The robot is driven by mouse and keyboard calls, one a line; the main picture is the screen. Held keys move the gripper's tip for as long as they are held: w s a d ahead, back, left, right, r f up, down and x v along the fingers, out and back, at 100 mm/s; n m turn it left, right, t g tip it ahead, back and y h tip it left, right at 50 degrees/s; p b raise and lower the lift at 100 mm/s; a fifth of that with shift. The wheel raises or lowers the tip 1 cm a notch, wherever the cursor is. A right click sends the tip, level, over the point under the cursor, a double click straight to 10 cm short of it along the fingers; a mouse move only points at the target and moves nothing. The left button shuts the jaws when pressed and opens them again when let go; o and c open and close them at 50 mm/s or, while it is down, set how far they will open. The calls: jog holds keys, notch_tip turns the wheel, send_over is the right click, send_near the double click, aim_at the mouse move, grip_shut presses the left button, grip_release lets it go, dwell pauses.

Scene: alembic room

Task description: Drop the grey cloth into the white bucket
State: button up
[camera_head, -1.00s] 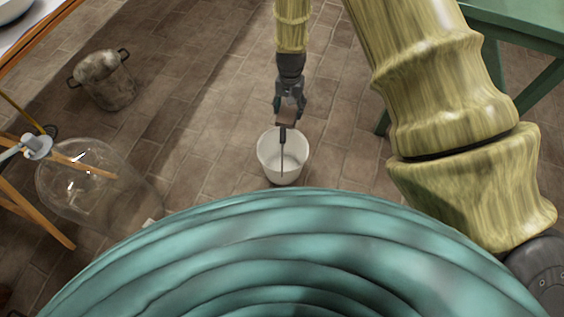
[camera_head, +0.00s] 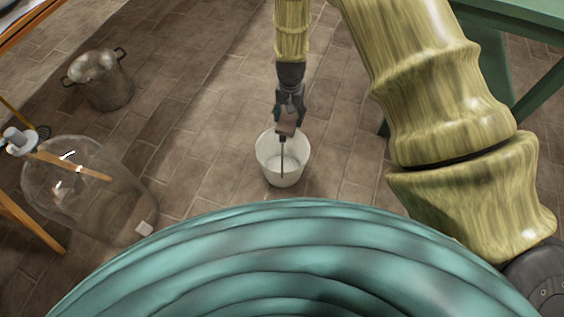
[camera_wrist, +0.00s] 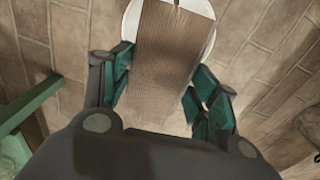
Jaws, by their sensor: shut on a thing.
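The white bucket (camera_head: 282,176) stands upright on the floor near the middle of the head view. My gripper (camera_head: 288,120) is above its far rim, pointing down. In the wrist view my gripper (camera_wrist: 162,82) is shut on the grey cloth (camera_wrist: 172,45), which looks brownish and ribbed and hangs between the green fingers. The cloth also shows small in the head view (camera_head: 286,129). Part of the bucket (camera_wrist: 207,30) shows behind the cloth in the wrist view. How far the cloth is above the rim is unclear.
A metal pot (camera_head: 103,82) stands on the floor at the left. A green table (camera_head: 535,35) is at the upper right. The tiled floor around the bucket is clear.

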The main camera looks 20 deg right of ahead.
jog(key=o, duration=1)
jog(key=shift+o, duration=0.2)
jog(key=shift+r, duration=0.15)
notch_tip(320, 180, up, 12)
dwell(0.4)
